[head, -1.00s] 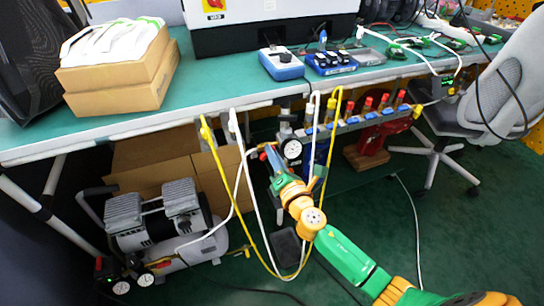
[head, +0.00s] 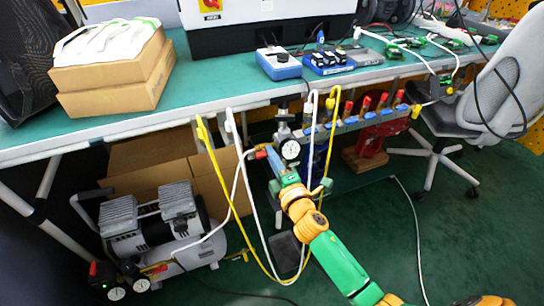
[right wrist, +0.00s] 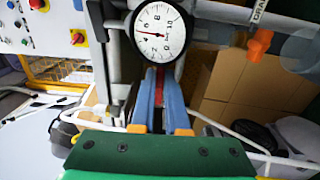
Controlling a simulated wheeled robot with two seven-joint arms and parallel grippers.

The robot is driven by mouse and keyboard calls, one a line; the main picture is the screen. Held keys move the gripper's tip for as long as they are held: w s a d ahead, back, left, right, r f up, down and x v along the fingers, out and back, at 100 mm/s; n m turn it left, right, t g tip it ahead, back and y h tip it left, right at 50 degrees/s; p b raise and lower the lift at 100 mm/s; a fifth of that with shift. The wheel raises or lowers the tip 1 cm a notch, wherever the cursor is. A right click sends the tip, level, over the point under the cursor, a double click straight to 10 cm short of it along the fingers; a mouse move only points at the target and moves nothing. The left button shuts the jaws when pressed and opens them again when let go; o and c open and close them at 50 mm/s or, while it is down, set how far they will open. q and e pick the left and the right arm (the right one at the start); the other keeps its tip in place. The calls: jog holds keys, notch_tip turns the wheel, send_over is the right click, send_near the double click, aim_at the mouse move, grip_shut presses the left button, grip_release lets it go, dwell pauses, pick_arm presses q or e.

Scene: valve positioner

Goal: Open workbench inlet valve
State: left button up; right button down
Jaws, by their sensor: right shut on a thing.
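My right gripper (head: 273,158) is below the workbench edge at the left end of the valve manifold (head: 350,124). It is beside the round pressure gauge (head: 290,150). In the right wrist view, its two blue fingers (right wrist: 157,98) are shut on a narrow red handle (right wrist: 161,78), which I take for the inlet valve handle. Most of the handle is hidden between the fingers. The white gauge dial (right wrist: 158,32) is just beyond the fingertips, with its needle pointing left. A small red end (head: 261,154) shows beside the fingers in the head view. My left gripper is out of view.
Yellow (head: 219,178) and white hoses hang in loops close to my right arm. A compressor (head: 160,225) and cardboard boxes (head: 165,170) stand under the green workbench (head: 215,85) on the left. An office chair (head: 490,95) is at right. Several red-handled valves top the manifold.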

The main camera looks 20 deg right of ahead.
jog(key=shift+f, duration=0.1)
dwell(0.5)
jog(key=c, duration=0.9)
grip_release()
jog(key=s, duration=0.7)
jog(key=shift+d, duration=0.15)
